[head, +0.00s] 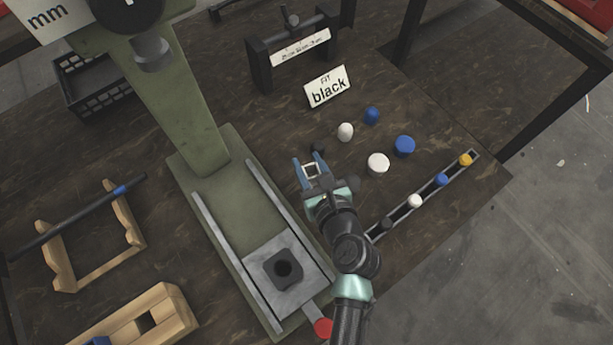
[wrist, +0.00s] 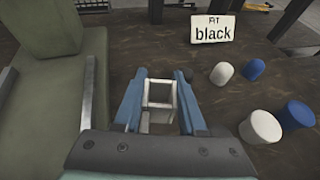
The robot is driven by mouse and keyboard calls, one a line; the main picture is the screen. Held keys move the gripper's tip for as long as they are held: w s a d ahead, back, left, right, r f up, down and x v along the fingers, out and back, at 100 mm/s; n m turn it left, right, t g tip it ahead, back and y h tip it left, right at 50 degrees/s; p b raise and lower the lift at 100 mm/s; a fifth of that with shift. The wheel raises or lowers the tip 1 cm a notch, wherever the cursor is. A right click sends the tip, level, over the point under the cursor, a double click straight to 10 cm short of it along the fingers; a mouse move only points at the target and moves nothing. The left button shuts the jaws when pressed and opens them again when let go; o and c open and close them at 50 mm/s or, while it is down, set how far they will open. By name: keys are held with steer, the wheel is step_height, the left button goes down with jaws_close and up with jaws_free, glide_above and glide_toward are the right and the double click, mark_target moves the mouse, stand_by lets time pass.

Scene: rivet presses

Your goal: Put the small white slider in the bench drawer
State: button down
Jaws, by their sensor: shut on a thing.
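My gripper (head: 311,168) is shut on the small white slider (head: 311,171), a hollow, square-sided piece held between the blue fingers. In the wrist view, the slider (wrist: 160,92) sits between the two fingertips, its open end facing up. The gripper is over the dark bench top (head: 265,120), to the right of the green press base. I cannot tell how high it is held. No bench drawer can be made out in either view.
The green press (head: 195,130) stands left of my gripper. White and blue caps (head: 378,163) stand to the right, with a black one close ahead. A rail (head: 400,212) with coloured knobs lies at right. A "black" sign (head: 328,88) stands behind.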

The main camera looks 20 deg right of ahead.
step_height(320, 180, down, 4)
steer(key=shift+f+b, duration=0.1)
steer(key=shift+b, duration=1.15)
steer(key=shift+c, duration=2.4)
jaws_free()
